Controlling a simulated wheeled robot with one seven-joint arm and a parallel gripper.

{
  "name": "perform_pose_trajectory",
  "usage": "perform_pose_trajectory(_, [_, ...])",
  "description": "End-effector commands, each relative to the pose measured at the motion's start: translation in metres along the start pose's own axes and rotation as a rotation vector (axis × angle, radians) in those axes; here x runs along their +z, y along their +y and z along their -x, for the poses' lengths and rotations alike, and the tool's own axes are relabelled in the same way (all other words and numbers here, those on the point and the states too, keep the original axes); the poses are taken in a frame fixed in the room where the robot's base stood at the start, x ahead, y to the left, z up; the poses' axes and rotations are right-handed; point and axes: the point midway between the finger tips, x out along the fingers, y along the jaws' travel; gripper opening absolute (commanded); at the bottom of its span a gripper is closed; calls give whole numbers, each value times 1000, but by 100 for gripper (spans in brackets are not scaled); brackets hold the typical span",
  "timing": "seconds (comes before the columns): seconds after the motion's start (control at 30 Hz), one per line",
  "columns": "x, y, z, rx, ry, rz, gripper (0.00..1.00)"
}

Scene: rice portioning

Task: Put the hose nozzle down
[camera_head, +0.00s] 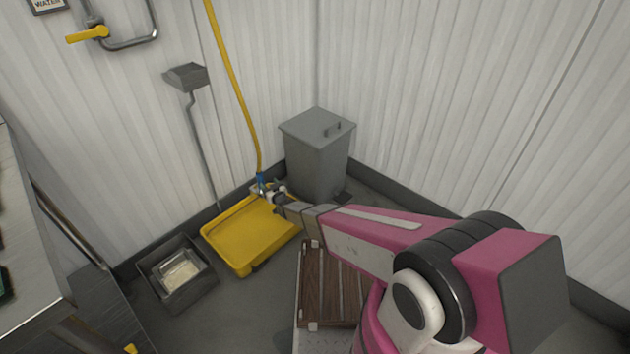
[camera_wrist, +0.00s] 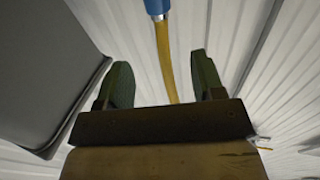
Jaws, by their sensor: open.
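The hose nozzle is blue (camera_head: 260,178) and hangs at the lower end of a yellow hose (camera_head: 232,80), just above the back edge of a yellow tray (camera_head: 245,243). In the wrist view the blue nozzle (camera_wrist: 157,7) is cut off by the top edge, with the yellow hose (camera_wrist: 166,55) running from it towards my gripper. My gripper (camera_wrist: 162,75) has its two green fingers apart, and the hose shows between them in the picture. In the head view my gripper (camera_head: 266,190) is beside the nozzle; I cannot tell whether they touch.
A grey lidded bin (camera_head: 318,165) stands in the corner behind my arm. A dark tub (camera_head: 157,290) with pale contents sits left of the tray. A slatted wooden rack (camera_head: 328,290) is right. A long-handled dustpan (camera_head: 187,77) leans on the wall, near a yellow-handled tap (camera_head: 88,34).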

Motion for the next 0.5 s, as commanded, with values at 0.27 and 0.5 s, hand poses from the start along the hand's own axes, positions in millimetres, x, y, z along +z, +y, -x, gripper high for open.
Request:
perform_pose_trajectory(0.27, [-26, 39, 15, 67, -120, 0, 62])
perform_pose_trajectory(0.5, [-76, 122, 67, 212, -420, -29, 62])
